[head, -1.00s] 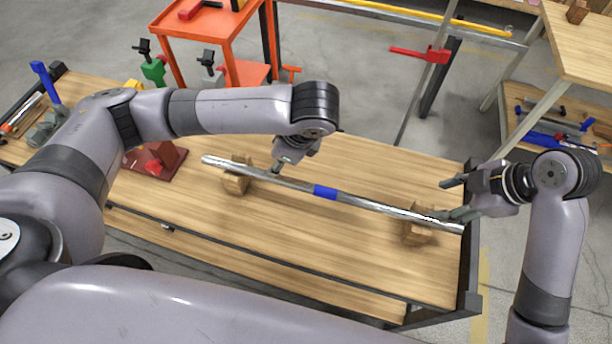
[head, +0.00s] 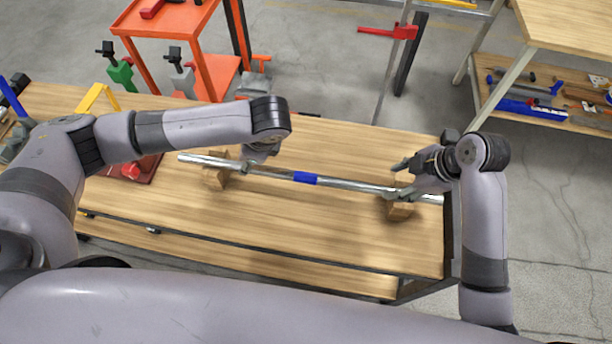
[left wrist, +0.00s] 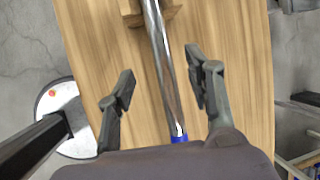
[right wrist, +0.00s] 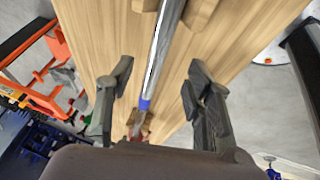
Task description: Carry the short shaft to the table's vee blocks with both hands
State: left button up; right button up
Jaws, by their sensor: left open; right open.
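The short shaft (head: 275,174) is a shiny steel bar with a blue band (head: 305,178) near its middle. It lies across two wooden vee blocks on the table (head: 300,222), the left block (head: 214,178) and the right block (head: 400,211). My left gripper (head: 250,166) is at the shaft just right of the left block, mostly hidden by its arm; in the left wrist view (left wrist: 160,90) its open fingers stand either side of the shaft. My right gripper (head: 400,180) is beside the right block; in the right wrist view (right wrist: 158,85) its open fingers also straddle the shaft.
An orange cart (head: 160,22) stands behind the table at the left. A red clamp (head: 390,31) is on a rail at the back. Another bench (head: 575,35) with a tool shelf (head: 545,98) is at the right. The table's front middle is clear.

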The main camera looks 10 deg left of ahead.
aim_at(242, 164)
pick_arm(q)
jog(key=x, duration=0.8)
jog(key=shift+a+f, duration=0.1)
jog(key=shift+f, duration=0.1)
pick_arm(e)
jog(key=x, duration=0.8)
jog(key=shift+a+f, duration=0.1)
jog(key=shift+f, duration=0.1)
pick_arm(q)
jog(key=shift+c, duration=0.2)
pick_arm(e)
jog(key=shift+c, duration=0.2)
pick_arm(q)
grip_shut()
pick_arm(e)
grip_shut()
pick_arm(q)
jog(key=shift+w+r, duration=0.2)
jog(key=shift+r, duration=0.1)
pick_arm(e)
jog(key=shift+w+r, duration=0.25)
jog(key=shift+r, duration=0.1)
